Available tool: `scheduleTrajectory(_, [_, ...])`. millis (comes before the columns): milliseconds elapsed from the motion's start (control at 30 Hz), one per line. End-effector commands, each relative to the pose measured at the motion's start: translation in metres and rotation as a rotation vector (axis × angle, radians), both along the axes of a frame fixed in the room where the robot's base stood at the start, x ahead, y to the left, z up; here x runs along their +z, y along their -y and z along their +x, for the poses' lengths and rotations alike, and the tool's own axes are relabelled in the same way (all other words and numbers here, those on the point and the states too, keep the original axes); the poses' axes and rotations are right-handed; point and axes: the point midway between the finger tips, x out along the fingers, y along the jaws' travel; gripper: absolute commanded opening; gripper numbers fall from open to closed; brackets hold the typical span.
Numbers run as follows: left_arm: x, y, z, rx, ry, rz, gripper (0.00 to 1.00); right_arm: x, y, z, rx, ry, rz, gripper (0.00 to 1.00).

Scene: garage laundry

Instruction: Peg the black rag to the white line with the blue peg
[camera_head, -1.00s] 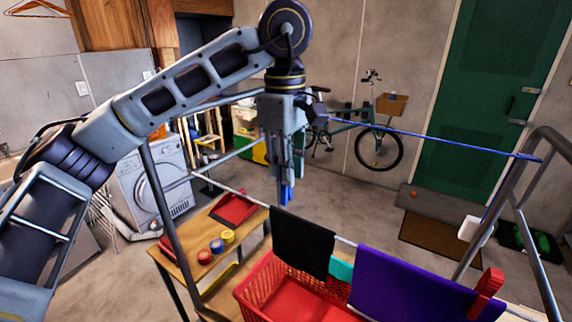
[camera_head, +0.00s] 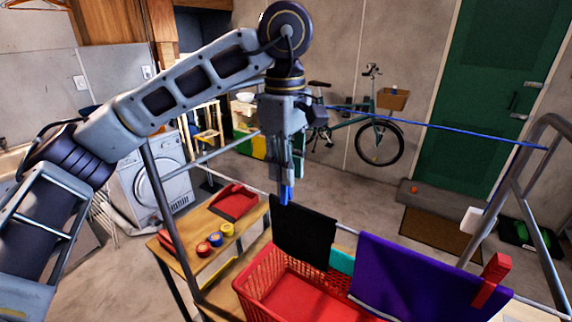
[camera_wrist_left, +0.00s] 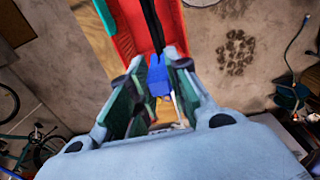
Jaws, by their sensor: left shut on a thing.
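The black rag (camera_head: 304,236) hangs over the white line (camera_head: 347,229), above the red basket. My left gripper (camera_head: 286,182) points down and is shut on the blue peg (camera_head: 286,196), which is at the rag's upper edge near its left end. In the left wrist view the blue peg (camera_wrist_left: 158,78) sits between the fingers, right by the rag (camera_wrist_left: 151,22), seen nearly edge-on as a dark strip. I cannot tell whether the peg touches the rag or line. My right gripper is not in view.
A purple cloth (camera_head: 410,277) with a red peg (camera_head: 493,275) hangs further right. The red basket (camera_head: 262,285) stands below. A wooden table (camera_head: 190,240) holds a red tray (camera_head: 234,202) and several coloured round items. A blue line (camera_head: 430,130) runs behind.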

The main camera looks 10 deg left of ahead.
Motion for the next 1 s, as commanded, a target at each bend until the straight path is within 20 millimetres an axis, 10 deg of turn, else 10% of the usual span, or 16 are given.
scheduleTrajectory(1000, [-0.033, 0.0, 0.0, 0.0, -0.002, 0.001, 0.0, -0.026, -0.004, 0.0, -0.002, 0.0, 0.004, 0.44])
